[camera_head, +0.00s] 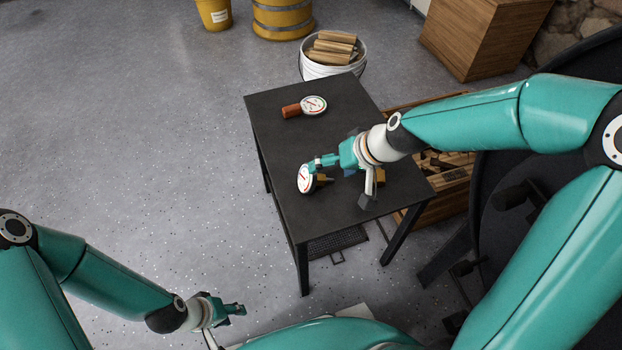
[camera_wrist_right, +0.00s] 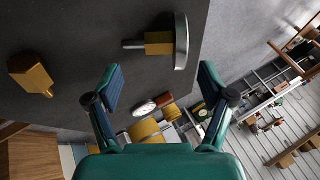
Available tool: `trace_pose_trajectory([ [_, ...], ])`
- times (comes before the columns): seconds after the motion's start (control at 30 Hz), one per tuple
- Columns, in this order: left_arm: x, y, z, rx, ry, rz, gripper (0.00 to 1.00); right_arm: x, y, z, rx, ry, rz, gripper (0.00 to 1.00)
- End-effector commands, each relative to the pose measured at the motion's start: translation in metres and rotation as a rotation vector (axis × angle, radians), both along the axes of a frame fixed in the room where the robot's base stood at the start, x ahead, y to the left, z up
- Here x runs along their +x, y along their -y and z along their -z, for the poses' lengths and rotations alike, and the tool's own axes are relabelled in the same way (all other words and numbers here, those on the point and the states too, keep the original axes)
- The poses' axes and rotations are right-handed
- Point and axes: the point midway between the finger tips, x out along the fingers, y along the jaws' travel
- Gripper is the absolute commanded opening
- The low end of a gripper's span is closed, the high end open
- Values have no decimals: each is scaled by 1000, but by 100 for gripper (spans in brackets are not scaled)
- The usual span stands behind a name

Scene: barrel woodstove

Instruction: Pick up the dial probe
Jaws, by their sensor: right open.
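Two dial gauges are on the dark table (camera_head: 345,98). One has a white face and red-brown handle (camera_head: 292,110) and lies at the far end; its white dial (camera_head: 314,105) shows small between my fingers in the right wrist view (camera_wrist_right: 144,108). The other, a round dial with a brass stem (camera_head: 305,180), is at the table's left edge and appears edge-on in the right wrist view (camera_wrist_right: 181,42). My right gripper (camera_head: 318,163) is open and empty, over the table close to this brass-stemmed dial. My left gripper (camera_head: 238,310) is low at the left, away from the table; its finger opening is unclear.
Another brass piece (camera_wrist_right: 32,75) is on the table, partly behind my right arm in the head view (camera_head: 380,176). A white bucket of firewood (camera_head: 310,69) stands behind the table. A wood crate (camera_head: 455,178) and dark stove lie to the right. Floor at left is clear.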

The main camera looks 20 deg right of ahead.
Motion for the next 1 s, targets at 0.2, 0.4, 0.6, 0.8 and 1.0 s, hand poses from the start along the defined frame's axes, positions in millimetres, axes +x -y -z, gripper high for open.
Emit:
trace_pose_trajectory([
  [0.2,0,0,7,0,0,0,40,16,-17,22,-1,-2,-3,81],
  [0.4,0,0,14,0,0,0,40,23,-22,36,0,0,0,81],
  [0.6,0,0,13,0,0,0,40,24,-22,36,-1,0,2,81],
  [0.8,0,0,13,0,0,0,40,23,-22,36,0,-1,1,53],
  [1.0,0,0,13,0,0,0,40,23,-22,37,0,-3,1,21],
])
